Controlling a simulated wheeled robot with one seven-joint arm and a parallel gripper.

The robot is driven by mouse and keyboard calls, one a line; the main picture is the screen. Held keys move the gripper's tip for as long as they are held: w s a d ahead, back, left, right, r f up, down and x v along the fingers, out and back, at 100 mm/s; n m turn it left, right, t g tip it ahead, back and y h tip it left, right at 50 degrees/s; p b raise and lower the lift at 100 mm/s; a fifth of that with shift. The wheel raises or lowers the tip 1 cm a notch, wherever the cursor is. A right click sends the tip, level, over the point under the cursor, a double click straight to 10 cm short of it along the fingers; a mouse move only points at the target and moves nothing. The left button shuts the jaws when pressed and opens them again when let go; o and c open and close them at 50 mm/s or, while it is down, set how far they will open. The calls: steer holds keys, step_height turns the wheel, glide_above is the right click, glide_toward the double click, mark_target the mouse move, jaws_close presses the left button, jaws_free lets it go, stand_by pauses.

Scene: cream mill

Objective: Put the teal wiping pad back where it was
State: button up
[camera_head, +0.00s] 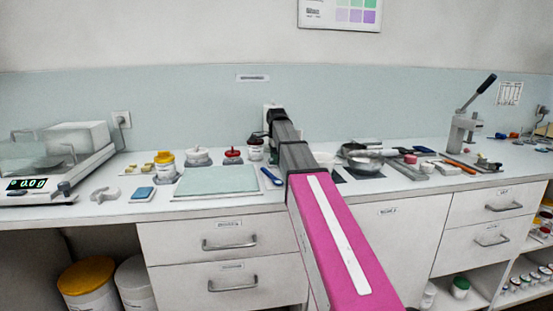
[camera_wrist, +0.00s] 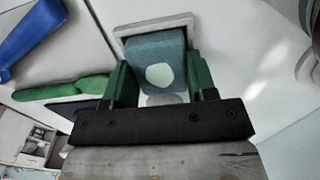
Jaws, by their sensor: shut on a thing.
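The teal wiping pad (camera_wrist: 150,50) is between the green fingers of my gripper (camera_wrist: 160,66) in the wrist view. The gripper is shut on it. A pale round patch shows on the pad's near face. A pale grey, flat-edged piece (camera_wrist: 152,25) lies just beyond the pad. I cannot tell whether the pad touches it. In the head view my pink arm reaches over the counter toward the back wall, and the gripper and held pad cannot be made out there.
On the counter (camera_head: 105,208), a pale teal mat (camera_head: 218,180), a small blue block (camera_head: 142,194) and a yellow-lidded jar (camera_head: 165,162) stand left of my arm. Metal bowls (camera_head: 364,160) and a lever press (camera_head: 466,128) stand right. A blue thing (camera_wrist: 30,35) and a green thing (camera_wrist: 65,90) lie left in the wrist view.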

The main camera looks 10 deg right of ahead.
steer(key=shift+s+f, duration=0.15)
steer(key=shift+f, duration=0.4)
steer(key=o, duration=0.9)
steer(key=shift+f, duration=0.1)
steer(key=shift+s, duration=0.45)
steer(key=shift+c, duration=0.5)
steer(key=shift+o, duration=0.4)
step_height(320, 180, up, 14)
steer(key=w, duration=0.1)
steer(key=shift+f, duration=0.25)
steer(key=shift+w, duration=0.1)
